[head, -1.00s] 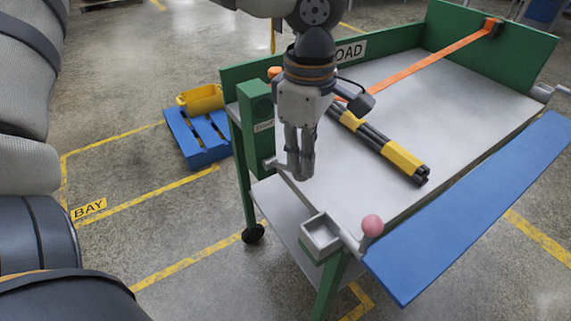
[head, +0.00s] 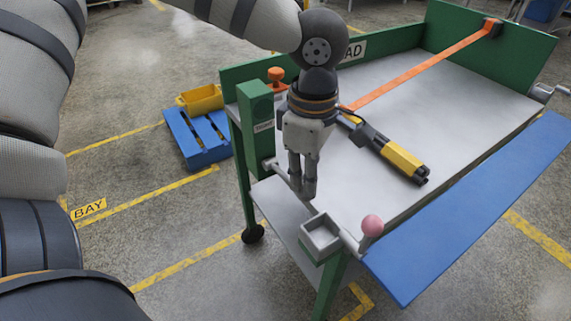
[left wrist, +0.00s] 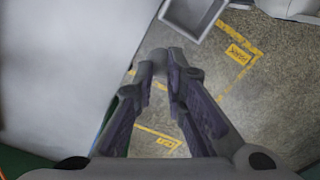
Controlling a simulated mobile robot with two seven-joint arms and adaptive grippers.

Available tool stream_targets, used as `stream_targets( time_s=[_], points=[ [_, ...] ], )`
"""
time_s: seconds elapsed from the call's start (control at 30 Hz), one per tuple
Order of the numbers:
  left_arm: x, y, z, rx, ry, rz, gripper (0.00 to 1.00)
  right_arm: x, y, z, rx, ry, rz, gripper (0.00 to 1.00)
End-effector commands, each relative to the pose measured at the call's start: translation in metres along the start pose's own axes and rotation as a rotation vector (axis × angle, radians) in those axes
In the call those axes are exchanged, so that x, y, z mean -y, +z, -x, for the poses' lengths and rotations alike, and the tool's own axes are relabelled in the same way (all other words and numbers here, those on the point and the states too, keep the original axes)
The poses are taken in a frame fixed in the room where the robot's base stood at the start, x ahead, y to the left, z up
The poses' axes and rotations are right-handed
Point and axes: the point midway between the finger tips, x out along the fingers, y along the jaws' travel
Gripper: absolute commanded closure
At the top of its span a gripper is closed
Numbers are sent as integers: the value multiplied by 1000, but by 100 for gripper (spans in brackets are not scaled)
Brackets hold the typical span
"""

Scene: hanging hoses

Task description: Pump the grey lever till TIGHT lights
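My left gripper (head: 302,194) points down at the near left edge of the cart, in front of the green post. A grey bar, seemingly the lever (head: 270,164), starts at a grey pivot low on this post and runs toward my fingers, which partly hide it. In the left wrist view my left gripper (left wrist: 160,68) has its fingertips close together, with a small grey piece between or behind them. I cannot tell if they clasp it. A dark round face (head: 262,106) and a small label are on the post; no lit light shows. My right gripper is not in view.
The cart bed (head: 400,115) carries a black-and-yellow bundle (head: 398,158) and an orange strap (head: 420,68). A blue pallet (head: 197,137) is left.

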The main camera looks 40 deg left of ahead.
Motion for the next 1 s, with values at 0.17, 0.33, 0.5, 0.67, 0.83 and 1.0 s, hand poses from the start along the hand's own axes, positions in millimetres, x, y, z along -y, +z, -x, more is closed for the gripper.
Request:
stream_targets(
  time_s=[0.17, 0.33, 0.5, 0.67, 0.83, 1.0],
  points=[
    [2, 2, -13, -2, -4, -1, 88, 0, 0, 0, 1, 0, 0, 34],
    [3, 3, -19, -2, -2, 1, 88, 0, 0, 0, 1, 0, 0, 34],
    [3, 3, -18, -1, -2, 0, 88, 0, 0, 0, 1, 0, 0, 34],
    [3, 4, -22, -2, -3, 0, 88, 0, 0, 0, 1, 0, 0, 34],
    [3, 4, -34, -2, -4, -1, 88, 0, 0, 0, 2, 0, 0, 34],
    [2, 4, -33, -1, 0, 0, 88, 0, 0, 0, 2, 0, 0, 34]
  ],
)
